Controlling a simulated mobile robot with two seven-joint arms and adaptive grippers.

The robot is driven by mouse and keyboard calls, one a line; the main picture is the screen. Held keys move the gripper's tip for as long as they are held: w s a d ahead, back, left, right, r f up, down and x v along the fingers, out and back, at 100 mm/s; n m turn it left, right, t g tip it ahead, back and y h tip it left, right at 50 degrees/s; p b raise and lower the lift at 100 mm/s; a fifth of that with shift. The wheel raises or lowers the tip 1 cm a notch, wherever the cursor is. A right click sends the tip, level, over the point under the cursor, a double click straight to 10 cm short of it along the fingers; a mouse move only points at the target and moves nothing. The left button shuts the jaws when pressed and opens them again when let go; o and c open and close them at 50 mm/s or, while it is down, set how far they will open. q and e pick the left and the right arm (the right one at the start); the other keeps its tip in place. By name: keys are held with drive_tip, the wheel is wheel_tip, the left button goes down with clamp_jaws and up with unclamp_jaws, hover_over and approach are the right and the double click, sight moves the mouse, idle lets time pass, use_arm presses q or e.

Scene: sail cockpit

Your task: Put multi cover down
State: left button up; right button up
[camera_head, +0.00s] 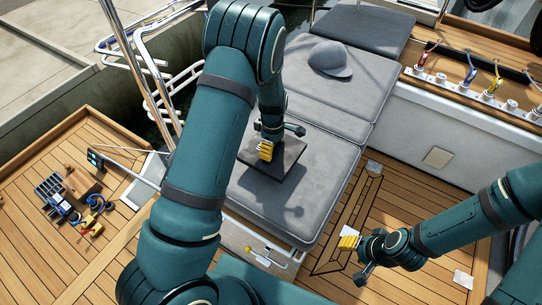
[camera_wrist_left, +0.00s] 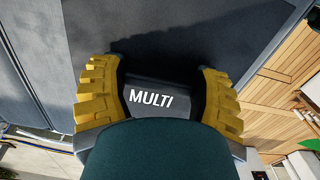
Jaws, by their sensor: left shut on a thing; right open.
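The multi cover (camera_head: 287,160) is a dark, flat square panel over the grey cushion (camera_head: 335,183) in the head view. My left gripper (camera_head: 266,151) is above the panel, shut on it. In the left wrist view the dark part with the white word MULTI (camera_wrist_left: 152,99) lies between the yellow fingers of my left gripper (camera_wrist_left: 160,80). I cannot tell whether the panel touches the cushion. My right gripper (camera_head: 349,241) is open and empty above the wooden deck, right of the cushion.
A grey cap (camera_head: 330,59) lies on the cushions further back. Colored rope clutches (camera_head: 468,78) line the right-hand ledge. Tools and a small wooden block (camera_head: 81,182) lie on the deck at left. Metal rails (camera_head: 150,60) stand at the upper left. The cushion around the panel is clear.

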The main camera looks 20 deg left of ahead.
sight(273, 156)
use_arm(q)
wheel_tip(273, 156, down, 5)
drive_tip(key=shift+f+b, duration=0.1)
drive_tip(key=shift+b, duration=0.3)
drive_tip(key=shift+f, duration=0.15)
drive_tip(key=o, duration=1.3)
